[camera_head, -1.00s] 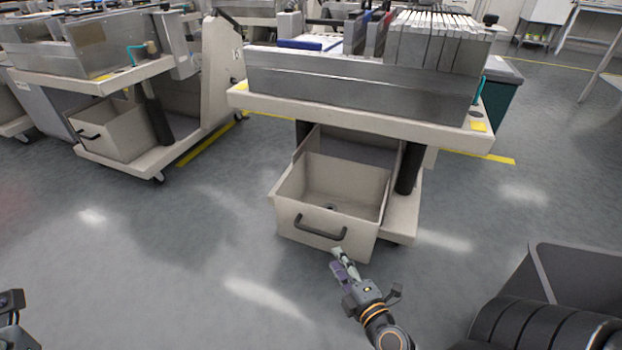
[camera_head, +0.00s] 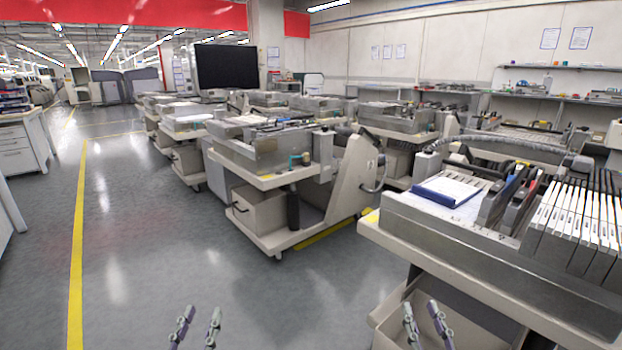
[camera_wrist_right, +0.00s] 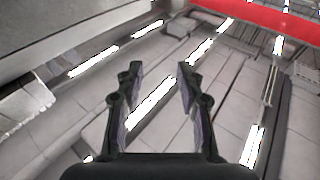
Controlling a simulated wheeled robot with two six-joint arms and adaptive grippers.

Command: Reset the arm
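My left gripper (camera_head: 197,327) shows at the bottom edge of the head view, fingers up and apart, with nothing between them. My right gripper (camera_head: 426,324) is at the bottom right of the head view, in front of the near trolley's open bin (camera_head: 440,315). In the right wrist view its two fingers (camera_wrist_right: 156,92) are spread and empty, with the ceiling and its lights behind them. The rest of both arms is out of view in the head view.
The near feeder trolley (camera_head: 470,262) fills the right side, loaded with feeders (camera_head: 583,225). Another trolley (camera_head: 270,182) stands mid-floor, with several more behind it. Grey floor (camera_head: 150,260) with a yellow line (camera_head: 77,250) is clear on the left.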

